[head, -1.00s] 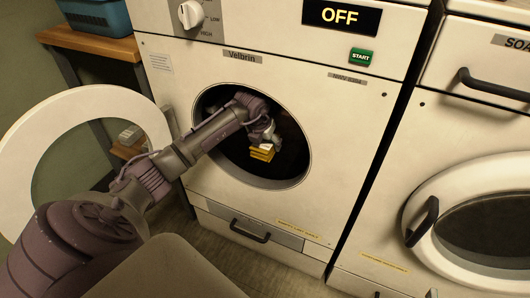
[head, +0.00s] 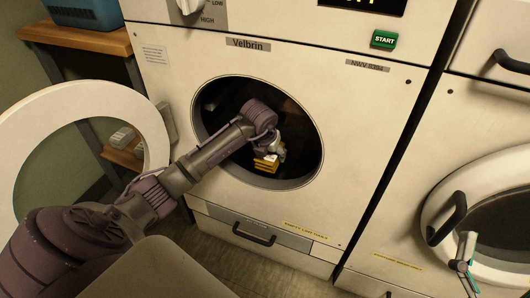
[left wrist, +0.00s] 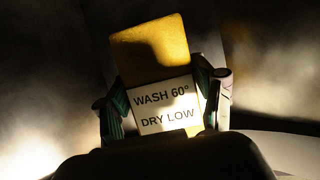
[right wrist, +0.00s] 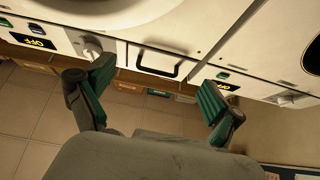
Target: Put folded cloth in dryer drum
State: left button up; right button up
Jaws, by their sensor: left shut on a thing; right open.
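The yellow folded cloth (head: 266,166) is inside the dark dryer drum (head: 222,108), near the lower part of the round opening. My left gripper (head: 273,152) is in the drum and shut on the cloth. In the left wrist view the cloth (left wrist: 150,52) sits between both fingers (left wrist: 165,103), with a white label reading "WASH 60° DRY LOW". Whether the cloth touches the drum floor cannot be told. My right gripper (right wrist: 148,95) is open and empty; it also shows at the lower right of the head view (head: 464,258).
The dryer's round door (head: 30,120) stands open at the left. A second machine with a closed round door (head: 436,205) stands at the right. A wooden shelf (head: 85,38) holds a blue bin (head: 85,10).

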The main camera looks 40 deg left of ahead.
pick_arm(q)
jog(key=shift+w+a+f, duration=0.1)
jog(key=shift+a+f, duration=0.1)
jog(key=shift+f, duration=0.05)
jog(key=shift+d+r, duration=0.15)
pick_arm(e)
jog(key=shift+s+a+r, duration=0.1)
jog(key=shift+a+r, duration=0.15)
jog(key=shift+r, duration=0.05)
jog(key=shift+t, duration=0.3)
pick_arm(q)
jog(key=shift+f, duration=0.2)
jog(key=o, duration=1.2)
jog(key=shift+c, duration=0.2)
pick_arm(e)
jog(key=shift+s+r, duration=0.1)
jog(key=shift+r, duration=0.05)
pick_arm(q)
jog(key=shift+r, duration=0.1)
